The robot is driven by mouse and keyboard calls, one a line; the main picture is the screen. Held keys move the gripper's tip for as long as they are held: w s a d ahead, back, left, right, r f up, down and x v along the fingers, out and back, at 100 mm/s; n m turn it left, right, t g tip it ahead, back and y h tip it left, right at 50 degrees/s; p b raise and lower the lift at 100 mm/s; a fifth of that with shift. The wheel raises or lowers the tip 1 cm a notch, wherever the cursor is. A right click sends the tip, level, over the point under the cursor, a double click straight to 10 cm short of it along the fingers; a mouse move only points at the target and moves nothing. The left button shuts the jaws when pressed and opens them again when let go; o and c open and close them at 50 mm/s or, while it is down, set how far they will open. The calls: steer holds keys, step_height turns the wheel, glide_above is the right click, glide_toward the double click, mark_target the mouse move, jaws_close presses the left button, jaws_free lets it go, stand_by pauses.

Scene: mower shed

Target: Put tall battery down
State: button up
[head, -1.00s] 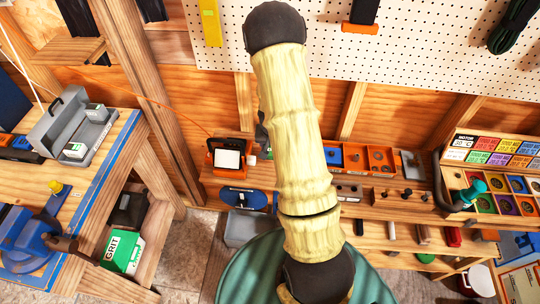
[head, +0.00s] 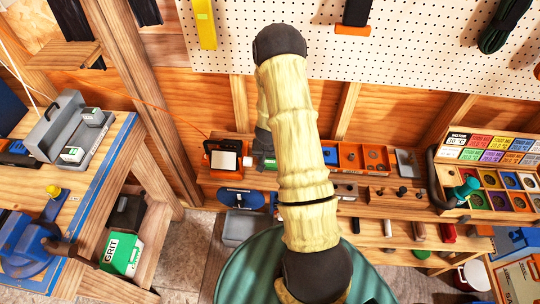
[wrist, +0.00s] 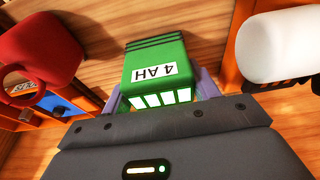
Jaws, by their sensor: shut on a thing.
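A green battery (wrist: 156,62) with a white "4 AH" label and dark stripes fills the middle of the wrist view. My gripper (wrist: 160,92) is shut on it, with a pale purple-grey finger on each side. A wooden surface lies behind the battery; I cannot tell whether the battery touches it. In the head view my arm covers most of the gripper, and only a bit of green (head: 269,163) shows beside it near the workbench.
In the wrist view a red object (wrist: 38,55) is at left and a white cylinder (wrist: 280,45) at right, both close by. In the head view an orange-framed device (head: 224,157), orange bins (head: 350,156) and a colored parts case (head: 490,180) line the bench.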

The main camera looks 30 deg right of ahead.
steer(key=shift+f, duration=0.1)
steer(key=o, duration=1.4)
steer(key=shift+c, duration=0.2)
steer(key=b+v, duration=0.2)
steer(key=v, duration=1)
steer(key=shift+s+a, duration=0.1)
